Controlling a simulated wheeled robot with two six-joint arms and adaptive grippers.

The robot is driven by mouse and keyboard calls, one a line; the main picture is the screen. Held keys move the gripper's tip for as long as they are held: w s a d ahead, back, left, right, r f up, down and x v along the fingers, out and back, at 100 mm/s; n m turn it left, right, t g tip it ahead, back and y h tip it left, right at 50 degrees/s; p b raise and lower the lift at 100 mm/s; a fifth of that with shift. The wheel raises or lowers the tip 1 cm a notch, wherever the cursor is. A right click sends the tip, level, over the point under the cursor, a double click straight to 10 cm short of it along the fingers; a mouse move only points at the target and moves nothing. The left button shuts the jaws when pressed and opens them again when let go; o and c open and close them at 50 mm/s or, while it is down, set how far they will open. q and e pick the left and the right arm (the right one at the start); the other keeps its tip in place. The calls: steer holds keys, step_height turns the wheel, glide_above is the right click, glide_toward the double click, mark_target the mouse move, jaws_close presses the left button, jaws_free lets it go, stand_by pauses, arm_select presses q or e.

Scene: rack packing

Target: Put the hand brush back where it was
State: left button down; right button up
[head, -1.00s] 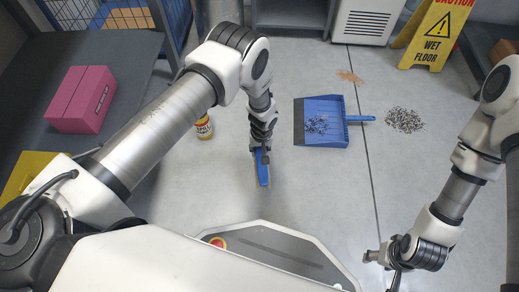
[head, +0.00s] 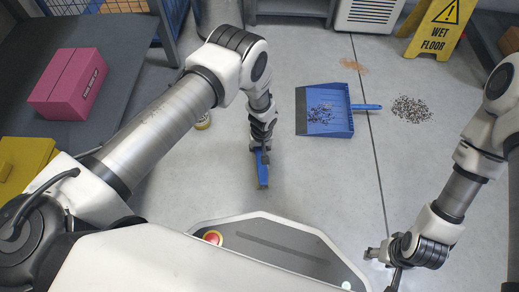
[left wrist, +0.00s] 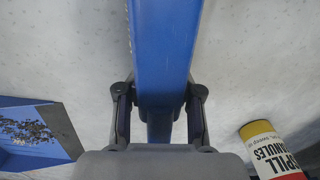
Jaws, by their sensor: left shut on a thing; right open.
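The blue hand brush (head: 262,172) hangs from my left gripper (head: 261,150), which is shut on it. In the left wrist view the brush (left wrist: 162,50) runs lengthwise between the two fingers of my left gripper (left wrist: 160,110). The brush is over the grey floor; I cannot tell whether it touches it. My right gripper (head: 378,254) is open and empty at the lower right, low over the floor, far from the brush.
A blue dustpan (head: 324,122) holding dark granules lies right of the brush; it also shows in the left wrist view (left wrist: 60,120). A granule pile (head: 411,109), a wet floor sign (head: 437,28) and a spill granules can (left wrist: 268,148) stand around. A pink box (head: 68,84) sits on a dark surface.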

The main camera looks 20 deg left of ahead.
arm_select(q)
steer(key=shift+f+b, duration=0.6)
steer(key=shift+b, duration=0.05)
steer(key=c, duration=0.7)
jaws_free()
steer(key=shift+r, duration=0.1)
steer(key=r, duration=1.1)
steer(key=shift+d+r, duration=0.3)
steer(key=shift+r, duration=0.1)
